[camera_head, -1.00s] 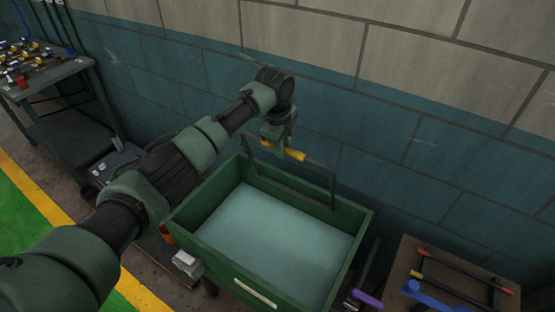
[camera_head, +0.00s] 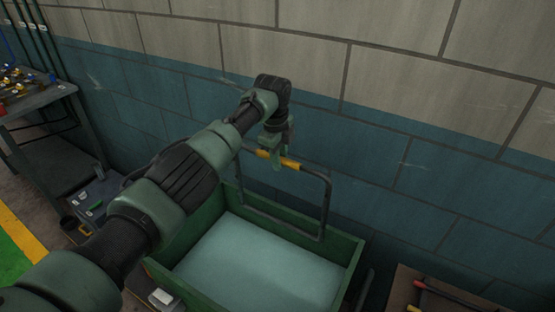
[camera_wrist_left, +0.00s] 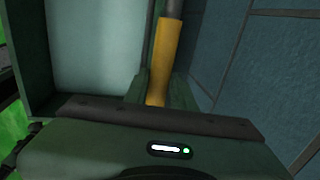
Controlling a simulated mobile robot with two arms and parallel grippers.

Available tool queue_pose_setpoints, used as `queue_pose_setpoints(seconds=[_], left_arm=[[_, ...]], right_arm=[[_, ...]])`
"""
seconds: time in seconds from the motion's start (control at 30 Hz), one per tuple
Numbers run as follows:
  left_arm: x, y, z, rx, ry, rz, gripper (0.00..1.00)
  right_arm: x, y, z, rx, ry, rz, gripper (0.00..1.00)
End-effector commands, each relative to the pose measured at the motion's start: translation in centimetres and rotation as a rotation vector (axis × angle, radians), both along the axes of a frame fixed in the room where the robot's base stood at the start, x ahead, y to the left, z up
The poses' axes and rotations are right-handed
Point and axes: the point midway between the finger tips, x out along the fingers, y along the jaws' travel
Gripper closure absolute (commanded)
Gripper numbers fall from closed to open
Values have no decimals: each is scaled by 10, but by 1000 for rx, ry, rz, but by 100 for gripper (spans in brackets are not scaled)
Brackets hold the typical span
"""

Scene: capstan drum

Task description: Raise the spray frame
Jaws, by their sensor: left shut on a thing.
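The spray frame (camera_head: 327,204) is a dark bar frame standing up at the back of a green tank (camera_head: 358,262). Its top bar has a yellow grip (camera_head: 290,163). My left gripper (camera_head: 277,158) is shut on the yellow grip, above the tank's back edge near the wall. The grip (camera_wrist_left: 165,55) also shows in the left wrist view, running down into the jaws; the fingertips are partly hidden there. My right gripper is not in view.
The tank holds a pale flat surface (camera_head: 260,262). A blue and grey block wall (camera_head: 400,170) is close behind the frame. A cart with small parts (camera_head: 30,95) stands at left.

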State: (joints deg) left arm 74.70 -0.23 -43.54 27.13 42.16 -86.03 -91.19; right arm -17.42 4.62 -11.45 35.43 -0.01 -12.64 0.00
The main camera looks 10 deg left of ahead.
Motion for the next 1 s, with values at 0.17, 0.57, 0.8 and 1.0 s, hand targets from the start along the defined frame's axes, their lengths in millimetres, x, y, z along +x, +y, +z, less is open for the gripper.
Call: queue_pose_setpoints(seconds=[0.17, 0.57, 0.8, 1.0], left_arm=[[13, -6, 15, -14, -58, -7, 100], [12, -5, 13, -14, -53, -6, 56], [12, -5, 13, -15, -53, -6, 56], [12, -5, 13, -14, -53, -6, 56]], right_arm=[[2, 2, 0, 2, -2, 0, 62], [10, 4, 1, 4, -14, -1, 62], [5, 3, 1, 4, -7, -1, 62], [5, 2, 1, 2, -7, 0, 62]])
